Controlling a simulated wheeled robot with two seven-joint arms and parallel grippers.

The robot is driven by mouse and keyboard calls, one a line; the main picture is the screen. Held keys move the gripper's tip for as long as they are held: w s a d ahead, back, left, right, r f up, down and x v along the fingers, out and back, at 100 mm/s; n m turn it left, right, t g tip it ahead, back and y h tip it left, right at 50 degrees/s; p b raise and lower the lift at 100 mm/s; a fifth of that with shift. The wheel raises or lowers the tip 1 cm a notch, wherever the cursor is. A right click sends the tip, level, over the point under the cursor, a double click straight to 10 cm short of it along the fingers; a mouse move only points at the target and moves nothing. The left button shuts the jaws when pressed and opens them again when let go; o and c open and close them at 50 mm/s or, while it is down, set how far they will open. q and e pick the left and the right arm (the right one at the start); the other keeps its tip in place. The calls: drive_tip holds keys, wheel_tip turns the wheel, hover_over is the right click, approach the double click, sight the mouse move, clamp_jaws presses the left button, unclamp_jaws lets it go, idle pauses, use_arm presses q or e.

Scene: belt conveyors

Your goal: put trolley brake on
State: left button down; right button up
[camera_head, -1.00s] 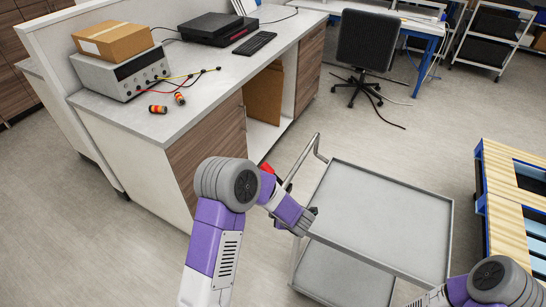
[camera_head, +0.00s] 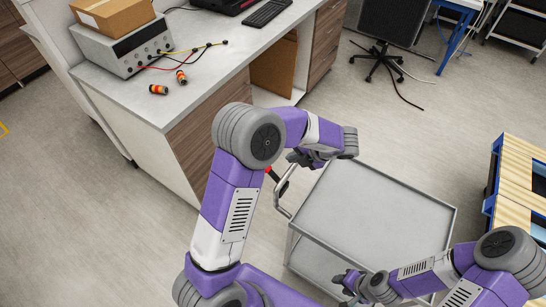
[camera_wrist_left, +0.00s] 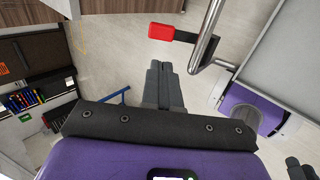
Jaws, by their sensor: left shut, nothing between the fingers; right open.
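The grey trolley (camera_head: 375,215) stands on the floor at the lower right of the head view, its bent metal handle (camera_head: 279,205) on its left side. The brake lever has a red tip (camera_head: 268,169), partly hidden by my left arm. In the left wrist view the red tip (camera_wrist_left: 170,33) lies just beyond my fingertips, beside the handle tube (camera_wrist_left: 205,45). My left gripper (camera_head: 292,157) is shut and empty, above and close to the lever; its shut fingers also show in the wrist view (camera_wrist_left: 159,68). My right gripper (camera_head: 344,283) is open and empty by the trolley's near edge.
A workbench (camera_head: 130,88) with a power supply (camera_head: 122,40) and red-orange cylinders (camera_head: 158,89) stands at the left. A wooden pallet stack (camera_head: 520,180) is at the right. A black chair (camera_head: 388,30) stands at the back. Floor is clear between.

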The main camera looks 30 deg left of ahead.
use_arm(q)
approach(270, 170)
drive_tip(key=a+f, duration=0.1)
drive_tip(key=a, duration=0.1)
drive_tip(key=a+f, duration=0.1)
drive_tip(key=a, duration=0.1)
drive_tip(key=a+f, duration=0.1)
drive_tip(key=a, duration=0.1)
drive_tip(key=shift+w+a+f, duration=0.25)
use_arm(e)
drive_tip(key=shift+s+f, duration=0.1)
